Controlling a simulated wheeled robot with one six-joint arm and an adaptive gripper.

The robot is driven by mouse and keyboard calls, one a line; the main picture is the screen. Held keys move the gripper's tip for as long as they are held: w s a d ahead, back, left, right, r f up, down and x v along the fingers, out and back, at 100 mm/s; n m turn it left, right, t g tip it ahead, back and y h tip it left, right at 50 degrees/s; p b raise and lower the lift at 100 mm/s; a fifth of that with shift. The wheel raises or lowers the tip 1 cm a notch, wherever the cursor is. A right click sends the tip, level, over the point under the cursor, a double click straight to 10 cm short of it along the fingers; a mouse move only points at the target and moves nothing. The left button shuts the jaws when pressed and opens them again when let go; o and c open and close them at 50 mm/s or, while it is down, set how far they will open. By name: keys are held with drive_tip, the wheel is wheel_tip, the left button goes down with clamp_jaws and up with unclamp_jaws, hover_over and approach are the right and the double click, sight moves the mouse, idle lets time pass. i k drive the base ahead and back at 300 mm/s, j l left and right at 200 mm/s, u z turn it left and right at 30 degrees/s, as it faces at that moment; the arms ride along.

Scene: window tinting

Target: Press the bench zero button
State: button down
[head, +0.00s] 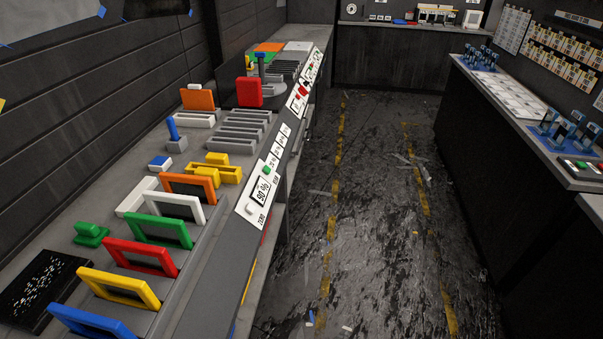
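A white panel (257,213) slants along the front edge of the left bench (205,295). It bears a display (262,190) that seems to read about 90 %. A small pale button (250,209) sits at the panel's near end, just above lettering that looks like ZERO. A green button (267,170) sits at the panel's far end. Nothing covers the panel or its buttons. My gripper is not in view.
Coloured upright frames, including a red one (140,257), line the left bench behind the panel. A red block (249,92) stands farther back. The dark floor aisle (375,220) is open, with small scraps. Another bench (520,110) bounds it on the right.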

sight(251, 209)
drive_tip(key=i+l+z, duration=0.15)
drive_tip(key=i, duration=0.3)
drive_tip(key=i+l+z, duration=0.2)
drive_tip(key=i, duration=0.2)
